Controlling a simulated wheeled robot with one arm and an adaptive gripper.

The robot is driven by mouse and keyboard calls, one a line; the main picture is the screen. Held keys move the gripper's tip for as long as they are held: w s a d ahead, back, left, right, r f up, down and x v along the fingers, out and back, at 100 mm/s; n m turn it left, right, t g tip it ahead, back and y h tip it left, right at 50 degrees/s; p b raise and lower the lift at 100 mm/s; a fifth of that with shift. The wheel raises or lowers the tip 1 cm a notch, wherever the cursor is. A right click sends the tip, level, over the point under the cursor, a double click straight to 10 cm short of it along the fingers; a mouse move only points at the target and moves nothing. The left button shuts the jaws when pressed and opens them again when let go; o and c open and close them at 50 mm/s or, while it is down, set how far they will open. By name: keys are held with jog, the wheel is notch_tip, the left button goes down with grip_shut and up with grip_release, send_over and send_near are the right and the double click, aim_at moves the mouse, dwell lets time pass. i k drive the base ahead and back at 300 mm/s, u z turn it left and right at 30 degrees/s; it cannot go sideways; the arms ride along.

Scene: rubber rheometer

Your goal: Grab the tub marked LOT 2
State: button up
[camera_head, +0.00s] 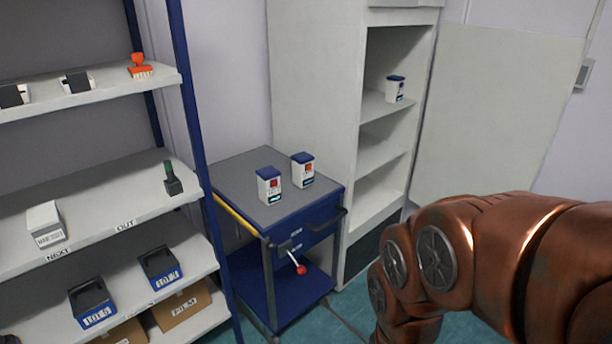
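Two white tubs with dark blue lids stand upright on the grey top of the blue cart: a left tub (269,189) and a right tub (303,173). Both have a red patch and a dark label on the front. A third white tub with a blue lid (395,89) stands on an upper shelf of the open cabinet. The tub labels are too small to read, so I cannot tell which is LOT 2. My copper arm fills the lower right. My gripper is not in view.
The blue cart (262,217) has a side handle and a red-knobbed lever below. The open cabinet (377,158) stands behind it. A shelf rack (120,212) at left holds blue bins (92,303), cardboard boxes and a dark green-topped item (172,180). The cart top's front area is clear.

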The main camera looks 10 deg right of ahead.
aim_at(270, 196)
jog(key=k, duration=0.5)
jog(key=u, duration=0.7)
jog(key=i, duration=1.45)
jog(key=z, duration=0.15)
